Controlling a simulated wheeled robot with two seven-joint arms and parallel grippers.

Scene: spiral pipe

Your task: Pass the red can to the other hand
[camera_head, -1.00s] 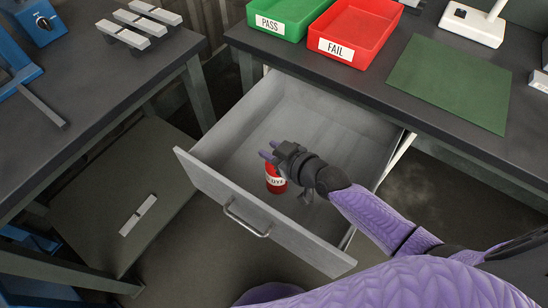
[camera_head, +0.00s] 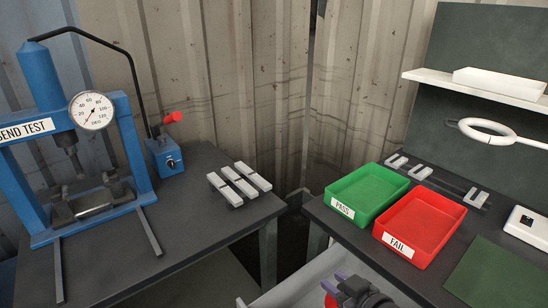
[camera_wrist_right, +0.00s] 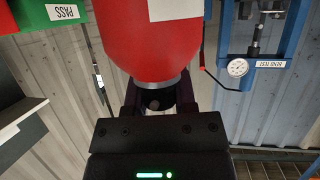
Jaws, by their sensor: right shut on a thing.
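The red can (camera_wrist_right: 150,50) fills the upper middle of the right wrist view, with part of a white label showing at its top right. My right gripper (camera_wrist_right: 158,103) is shut on the can's narrow dark end. In the head view, my right gripper (camera_head: 346,285) is at the bottom edge, over the open drawer and left of the red tray. Only a small piece of the can (camera_head: 330,300) shows there, beside the fingers. The rest of the can is cut off by the frame. My left gripper is in neither view.
The open grey drawer (camera_head: 290,287) juts out below the right bench. A green PASS tray (camera_head: 341,209) and a red FAIL tray (camera_head: 396,246) stand near that bench's edge. A blue bend-test press (camera_head: 130,140) and several pale bars (camera_head: 238,178) are on the left bench.

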